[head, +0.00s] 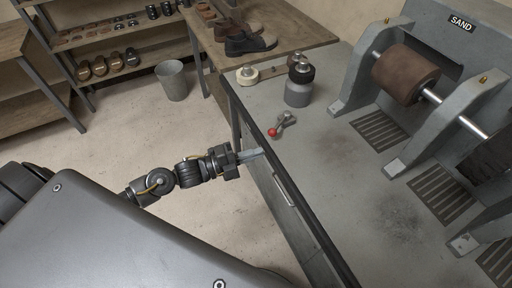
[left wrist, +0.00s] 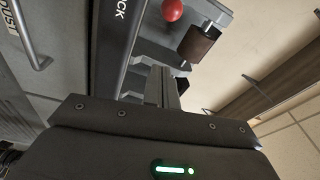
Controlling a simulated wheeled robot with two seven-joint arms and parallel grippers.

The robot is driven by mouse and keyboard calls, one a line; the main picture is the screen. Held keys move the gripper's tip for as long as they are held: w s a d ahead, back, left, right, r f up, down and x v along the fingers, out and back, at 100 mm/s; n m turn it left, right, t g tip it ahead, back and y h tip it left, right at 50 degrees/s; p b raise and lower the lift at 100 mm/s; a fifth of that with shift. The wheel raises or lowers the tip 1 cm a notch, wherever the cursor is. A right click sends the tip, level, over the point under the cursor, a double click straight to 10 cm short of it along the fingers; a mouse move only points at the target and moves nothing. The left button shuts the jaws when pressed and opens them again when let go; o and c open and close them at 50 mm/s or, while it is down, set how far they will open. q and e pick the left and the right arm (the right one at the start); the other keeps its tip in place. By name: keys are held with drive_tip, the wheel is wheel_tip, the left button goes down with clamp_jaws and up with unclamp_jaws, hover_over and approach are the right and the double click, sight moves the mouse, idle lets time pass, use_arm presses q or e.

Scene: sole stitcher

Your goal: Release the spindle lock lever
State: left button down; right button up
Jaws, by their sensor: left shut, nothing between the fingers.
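The spindle lock lever shows in the head view as a red ball knob (head: 273,132) with a small grey metal fitting (head: 287,120) behind it, near the left edge of the machine's bench top. The red knob also shows at the top of the left wrist view (left wrist: 172,10), beyond the fingertips. My left gripper (head: 262,152) is at the bench's left edge, just short of the knob and apart from it in the head view. Its fingers also show in the left wrist view (left wrist: 162,72); they are shut and empty. My right gripper is out of view.
A grey canister with a black top (head: 299,86) and a pale round piece (head: 247,75) stand behind the lever. A brown sanding roller (head: 405,74) sits on a spindle at the right. The bench's side, with a pale handle (head: 285,190), drops to open floor at the left.

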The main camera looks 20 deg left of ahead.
sight(270, 147)
use_arm(q)
drive_tip(key=p+x, duration=0.2)
drive_tip(key=x, duration=0.6)
drive_tip(key=shift+w+d+r, duration=0.15)
drive_tip(key=shift+w+d, duration=0.05)
drive_tip(key=a, duration=0.1)
drive_tip(key=w+a, duration=0.1)
drive_tip(key=shift+a+f, duration=0.3)
drive_tip(key=shift+f, duration=0.05)
drive_tip(key=shift+w+a+f+p, duration=0.25)
drive_tip(key=shift+a+p, duration=0.1)
drive_tip(key=shift+a, duration=0.25)
